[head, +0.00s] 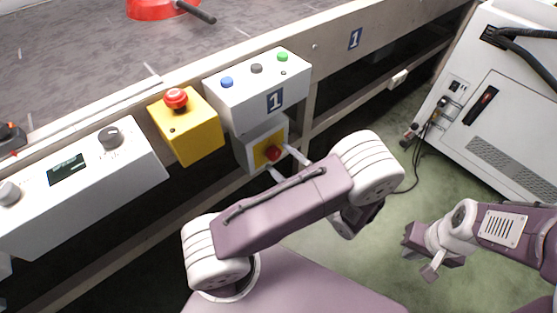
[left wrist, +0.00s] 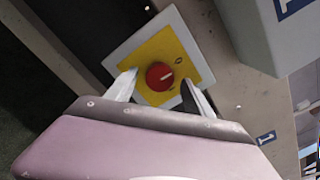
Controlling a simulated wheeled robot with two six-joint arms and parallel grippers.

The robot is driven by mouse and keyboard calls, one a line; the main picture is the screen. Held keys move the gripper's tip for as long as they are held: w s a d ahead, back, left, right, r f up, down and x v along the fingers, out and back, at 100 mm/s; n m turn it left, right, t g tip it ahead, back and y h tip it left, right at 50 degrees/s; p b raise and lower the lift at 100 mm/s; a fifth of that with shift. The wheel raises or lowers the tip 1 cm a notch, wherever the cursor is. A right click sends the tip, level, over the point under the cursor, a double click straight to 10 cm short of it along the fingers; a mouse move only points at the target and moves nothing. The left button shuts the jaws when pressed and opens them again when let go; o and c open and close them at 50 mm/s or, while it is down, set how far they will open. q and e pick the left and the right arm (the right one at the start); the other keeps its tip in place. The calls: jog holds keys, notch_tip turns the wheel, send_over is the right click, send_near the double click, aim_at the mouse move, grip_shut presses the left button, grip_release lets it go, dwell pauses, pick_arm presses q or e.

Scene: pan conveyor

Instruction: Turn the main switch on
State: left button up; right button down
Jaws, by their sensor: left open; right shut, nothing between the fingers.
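The main switch is a red rotary knob (head: 273,153) on a yellow plate (head: 262,158), on a grey box below the white button box marked 1. In the left wrist view the red knob (left wrist: 159,76) carries a pale mark and sits on its yellow plate (left wrist: 176,45). My left gripper (head: 281,163) is open in front of the switch. In the left wrist view its two fingers (left wrist: 157,88) stand on either side of the knob; I cannot tell whether they touch it. My right gripper (head: 420,256) is shut and empty at the right, away from the switch.
The white button box (head: 241,101) with blue, black and green buttons is just above the switch. A yellow emergency-stop box (head: 196,140) and a white control panel (head: 80,197) are to its left. A white cabinet (head: 515,130) stands at the right, with green floor between.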

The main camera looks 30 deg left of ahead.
pick_arm(q)
jog(key=shift+x, duration=0.8)
grip_shut()
jog(key=shift+r+m+p, duration=0.2)
jog(key=shift+m+p, duration=0.3)
jog(key=shift+p, duration=0.2)
jog(key=m+p, duration=0.5)
jog(key=p, duration=0.1)
jog(key=shift+m, duration=0.4)
jog(key=m+p, duration=0.3)
jog(key=m, duration=0.1)
jog(key=shift+f+m, duration=0.1)
jog(key=shift+m, duration=0.2)
jog(key=shift+f+m+p, duration=0.15)
jog(key=shift+m+p, duration=0.85)
jog(key=shift+m, duration=1.3)
